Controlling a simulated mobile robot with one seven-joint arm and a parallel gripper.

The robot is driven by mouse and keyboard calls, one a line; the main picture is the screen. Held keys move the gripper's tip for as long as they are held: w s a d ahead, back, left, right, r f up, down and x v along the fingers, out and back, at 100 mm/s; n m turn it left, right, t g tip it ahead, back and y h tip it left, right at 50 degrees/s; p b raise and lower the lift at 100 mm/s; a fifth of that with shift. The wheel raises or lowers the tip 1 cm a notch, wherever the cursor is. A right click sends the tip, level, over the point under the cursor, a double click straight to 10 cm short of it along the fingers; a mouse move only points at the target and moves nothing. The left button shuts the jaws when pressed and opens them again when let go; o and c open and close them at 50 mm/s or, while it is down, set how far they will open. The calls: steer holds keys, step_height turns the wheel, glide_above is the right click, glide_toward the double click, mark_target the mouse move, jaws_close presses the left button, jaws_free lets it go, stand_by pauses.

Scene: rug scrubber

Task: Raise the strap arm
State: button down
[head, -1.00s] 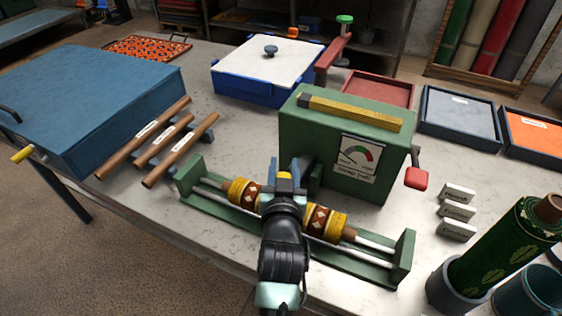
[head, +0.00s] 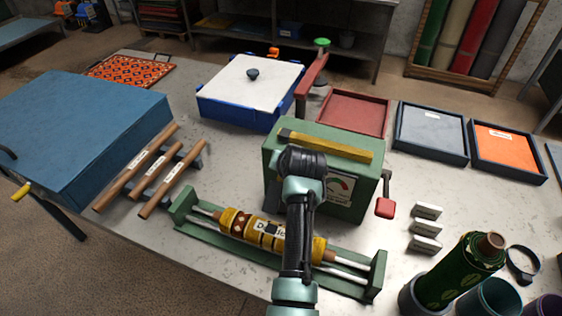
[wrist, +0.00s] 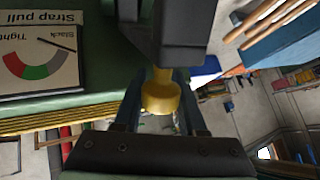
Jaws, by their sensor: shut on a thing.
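The green strap machine (head: 345,205) stands at mid-table. A dark grey arm (wrist: 170,35) with a round yellow knob (wrist: 160,92) shows in the wrist view, beside the machine's front; I take it as the strap arm. My gripper (wrist: 158,98) is shut on the yellow knob, one finger on each side.
A yellow roll (head: 265,236) lies on rails in the green cradle (head: 376,272) below my arm. White labelled blocks (head: 426,228) and a green roll in a cup (head: 455,275) stand right. Trays (head: 432,130) lie behind.

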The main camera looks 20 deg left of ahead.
steer(key=shift+w+g, duration=0.4)
steer(key=shift+g, duration=0.3)
steer(key=shift+p, duration=0.3)
steer(key=shift+c, duration=2.4)
jaws_free()
steer(key=b+v, duration=0.1)
steer(key=v, duration=1.2)
steer(key=shift+b, duration=0.35)
steer(key=shift+w, duration=0.1)
